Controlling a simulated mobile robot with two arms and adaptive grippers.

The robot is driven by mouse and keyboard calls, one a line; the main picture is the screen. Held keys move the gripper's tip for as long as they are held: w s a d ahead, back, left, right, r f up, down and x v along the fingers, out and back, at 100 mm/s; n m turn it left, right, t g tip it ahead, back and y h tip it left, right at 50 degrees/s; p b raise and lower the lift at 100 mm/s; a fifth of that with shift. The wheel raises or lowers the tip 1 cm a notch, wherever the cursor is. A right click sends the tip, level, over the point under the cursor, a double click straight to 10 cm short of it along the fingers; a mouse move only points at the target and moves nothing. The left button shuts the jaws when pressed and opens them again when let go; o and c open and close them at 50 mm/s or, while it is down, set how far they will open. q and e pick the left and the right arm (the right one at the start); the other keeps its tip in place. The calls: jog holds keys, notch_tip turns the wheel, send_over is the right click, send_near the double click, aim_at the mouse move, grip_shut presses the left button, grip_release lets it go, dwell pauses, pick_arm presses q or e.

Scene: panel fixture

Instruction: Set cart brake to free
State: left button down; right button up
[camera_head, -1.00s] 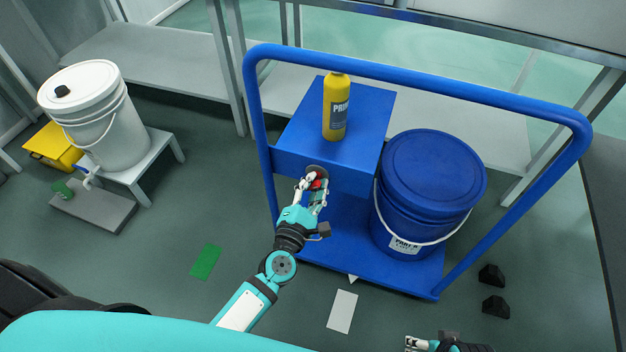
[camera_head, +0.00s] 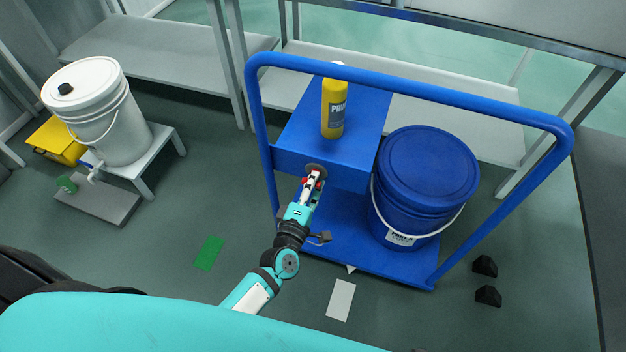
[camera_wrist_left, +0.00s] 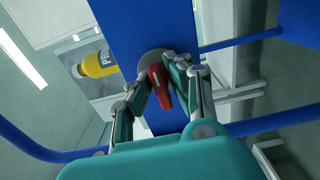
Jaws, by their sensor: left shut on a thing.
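The blue cart (camera_head: 290,160) stands in front of me with a box-like housing under its push bar. A round grey disc on the housing's front face carries the red brake knob (camera_wrist_left: 160,88), which is mostly hidden by my fingers in the head view. My left gripper (camera_head: 315,178) is at the disc, with its fingers shut around the red knob. In the left wrist view the gripper (camera_wrist_left: 161,85) has a finger on each side of the knob, which lies slightly tilted against the grey disc (camera_wrist_left: 152,58). My right gripper is not in view.
A yellow bottle (camera_head: 333,108) stands on the housing and a blue bucket (camera_head: 425,180) on the cart deck. Two black wedges (camera_head: 486,266) lie on the floor at right. A white bucket (camera_head: 97,115) stands on a stool at left. Floor near the green card (camera_head: 208,253) is clear.

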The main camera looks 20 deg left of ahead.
pick_arm(q)
jog(key=shift+f, duration=0.1)
dwell(0.4)
jog(key=c, duration=1.4)
grip_release()
jog(key=shift+o, duration=0.2)
jog(key=shift+s, duration=0.1)
jog(key=s, duration=1.2)
jog(key=shift+a, duration=0.2)
jog(key=shift+w, duration=0.1)
